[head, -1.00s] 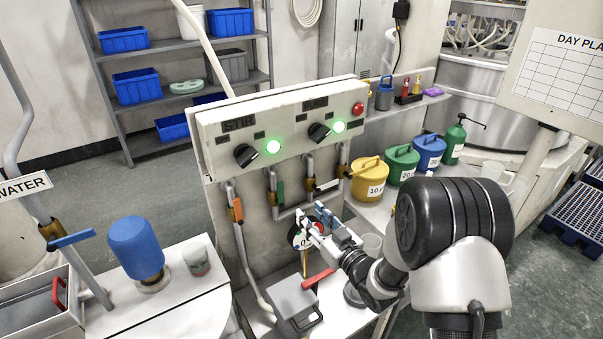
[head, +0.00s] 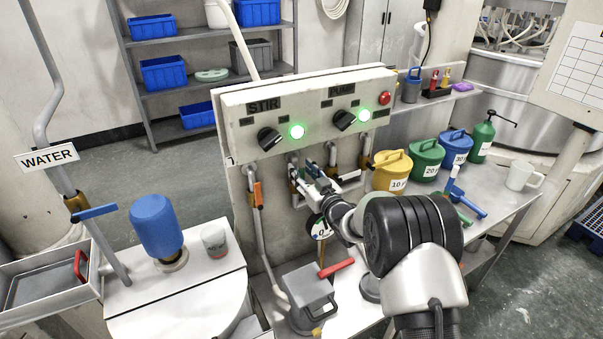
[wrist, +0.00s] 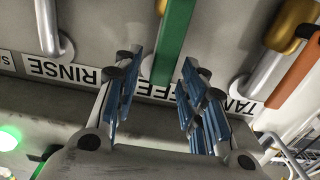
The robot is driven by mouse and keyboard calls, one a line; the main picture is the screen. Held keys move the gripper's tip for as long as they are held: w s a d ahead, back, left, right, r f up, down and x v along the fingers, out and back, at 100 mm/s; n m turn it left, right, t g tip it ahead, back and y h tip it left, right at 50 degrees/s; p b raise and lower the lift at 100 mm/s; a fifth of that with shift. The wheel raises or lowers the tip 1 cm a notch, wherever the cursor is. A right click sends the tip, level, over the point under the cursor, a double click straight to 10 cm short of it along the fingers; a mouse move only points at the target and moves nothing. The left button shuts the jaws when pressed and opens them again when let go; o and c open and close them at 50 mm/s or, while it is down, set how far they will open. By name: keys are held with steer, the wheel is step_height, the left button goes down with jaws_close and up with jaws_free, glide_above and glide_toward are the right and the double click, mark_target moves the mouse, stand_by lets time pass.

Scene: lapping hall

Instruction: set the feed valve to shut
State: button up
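The valve with the green lever (wrist: 175,40) is on the panel's pipework, by a label (wrist: 180,90) that partly reads "FEE". The lever lies roughly upright, in line with its pipe. In the wrist view my gripper (wrist: 162,82) is open, its blue-padded fingers on either side of the lever's end; I cannot tell whether they touch it. In the head view my gripper (head: 313,176) is in front of the panel below the STIR and PUMP switches and hides the green lever. The orange lever (head: 257,194) hangs to its left.
The control panel (head: 240,105) has two lit green lamps. Below are a grey box (head: 304,288), a red lever (head: 337,268) and a round gauge. Yellow (head: 391,172), green and blue cans stand right. A "RINSE" label (wrist: 60,72) shows beside the gripper. The floor behind left is clear.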

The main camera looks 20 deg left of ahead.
steer(key=shift+w+a, duration=0.25)
steer(key=shift+a, duration=0.1)
jaws_close()
stand_by(0.3)
stand_by(0.4)
